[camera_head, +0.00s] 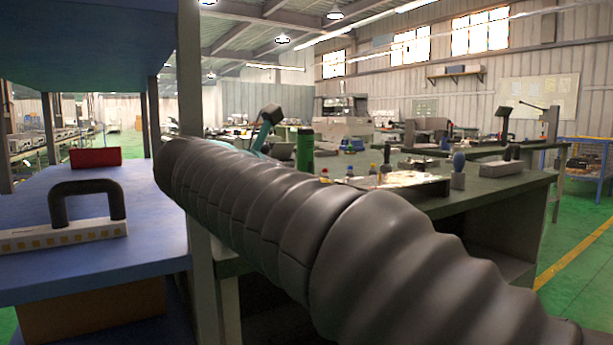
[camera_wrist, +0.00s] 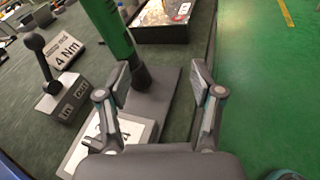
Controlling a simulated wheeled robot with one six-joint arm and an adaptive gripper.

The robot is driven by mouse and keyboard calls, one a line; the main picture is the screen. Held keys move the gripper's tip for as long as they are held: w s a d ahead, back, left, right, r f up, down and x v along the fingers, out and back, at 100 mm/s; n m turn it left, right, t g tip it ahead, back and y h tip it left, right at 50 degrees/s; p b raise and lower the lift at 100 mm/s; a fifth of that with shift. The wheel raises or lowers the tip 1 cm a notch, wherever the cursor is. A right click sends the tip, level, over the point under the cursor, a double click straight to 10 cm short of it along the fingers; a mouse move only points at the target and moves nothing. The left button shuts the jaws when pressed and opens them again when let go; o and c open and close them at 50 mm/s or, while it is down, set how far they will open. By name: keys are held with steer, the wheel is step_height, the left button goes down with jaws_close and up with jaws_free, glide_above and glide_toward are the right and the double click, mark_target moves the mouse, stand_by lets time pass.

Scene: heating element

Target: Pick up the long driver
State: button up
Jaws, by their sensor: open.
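A tall green tool with a dark lower end, which looks like the long driver (camera_wrist: 111,32), stands on a grey base in the wrist view. Its top is outside that view. My gripper (camera_wrist: 160,78) is open, with its fingers spread over the base. The dark lower end shows just beyond the left fingertip, towards the gap. I cannot tell if they touch. In the head view, a green upright cylinder with a dark band (camera_head: 305,150) stands on the workbench and may be the same tool. My arm's dark ribbed cover hides much of the bench there.
A grey block with a black ball-topped lever (camera_wrist: 58,107) and a "4 Nm" sign (camera_wrist: 67,54) stand left of the tool. A tray (camera_wrist: 163,30) lies beyond. The bench edge and green floor (camera_wrist: 265,80) are right. A blue shelf (camera_head: 100,262) is at left in the head view.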

mark_target(300, 149)
steer(key=a+r+n+t, duration=0.2)
steer(key=a+r, duration=0.1)
steer(key=a, duration=0.4)
steer(key=shift+n+h, duration=0.3)
steer(key=shift+h, duration=0.2)
steer(key=b+x, duration=0.1)
steer(key=x, duration=0.7)
steer(key=shift+s+d+b, duration=0.15)
steer(key=shift+b, duration=0.15)
steer(key=shift+r+b+x, duration=0.15)
steer(key=shift+x, duration=1.25)
steer(key=shift+r+b+x, duration=0.15)
steer(key=shift+r+x, duration=0.05)
steer(key=shift+x, duration=1.2)
jaws_close()
